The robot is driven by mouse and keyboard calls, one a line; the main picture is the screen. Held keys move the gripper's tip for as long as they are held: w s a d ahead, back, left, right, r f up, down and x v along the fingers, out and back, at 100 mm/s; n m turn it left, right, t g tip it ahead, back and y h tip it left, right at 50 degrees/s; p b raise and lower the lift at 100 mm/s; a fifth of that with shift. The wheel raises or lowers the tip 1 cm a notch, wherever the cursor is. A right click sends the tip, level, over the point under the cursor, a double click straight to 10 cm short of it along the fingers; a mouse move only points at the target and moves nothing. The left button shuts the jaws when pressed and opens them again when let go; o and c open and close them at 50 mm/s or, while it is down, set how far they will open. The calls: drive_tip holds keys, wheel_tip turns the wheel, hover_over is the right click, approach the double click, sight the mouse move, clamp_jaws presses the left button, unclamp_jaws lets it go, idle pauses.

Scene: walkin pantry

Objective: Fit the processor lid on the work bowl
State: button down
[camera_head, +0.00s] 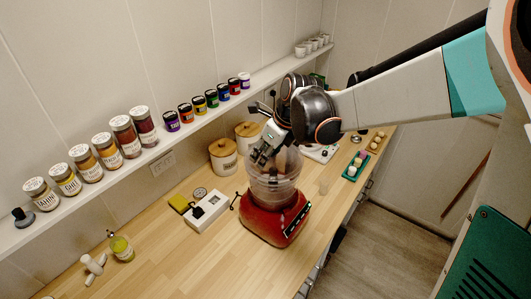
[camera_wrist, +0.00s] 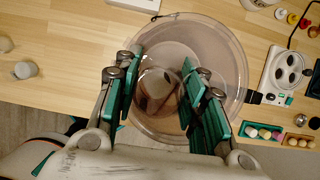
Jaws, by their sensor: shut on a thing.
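The red food processor base (camera_head: 270,226) stands on the wooden counter with its clear work bowl (camera_head: 268,192) upright on top. My gripper (camera_head: 264,155) is directly above the bowl, pointing down. In the wrist view my gripper (camera_wrist: 158,88) has its green-padded fingers on both sides of a clear, tube-like part of the processor lid (camera_wrist: 160,82). The lid is a clear, round disc over the bowl, and their outlines overlap. I cannot tell whether the lid rests on the bowl rim or hangs just above it. The fingers partly hide the lid in the head view.
Two wooden-lidded canisters (camera_head: 223,157) stand behind the processor. A green tray (camera_head: 355,166) is to the right. Spice jars line the wall shelf (camera_head: 158,155). The front-left counter is mostly clear.

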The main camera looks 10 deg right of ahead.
drive_tip(key=shift+f+b, duration=0.65)
drive_tip(key=shift+f, duration=0.2)
drive_tip(key=c, duration=0.9)
unclamp_jaws()
drive_tip(key=shift+c, duration=0.2)
drive_tip(key=v, duration=1.2)
drive_tip(key=shift+a, duration=0.1)
drive_tip(key=s+d+f+n+t+h+b, duration=0.1)
drive_tip(key=s+d+f+n+b, duration=0.3)
drive_tip(key=s+f+n+b, duration=0.5)
drive_tip(key=s+d+f+n+t+h+b, duration=0.2)
drive_tip(key=s+f+n+b, duration=0.8)
drive_tip(key=n, duration=0.8)
wheel_tip(320, 180, down, 4)
drive_tip(key=shift+s+d+r+t+b, duration=0.15)
drive_tip(key=shift+d+t+b, duration=0.3)
drive_tip(key=shift+d, duration=0.75)
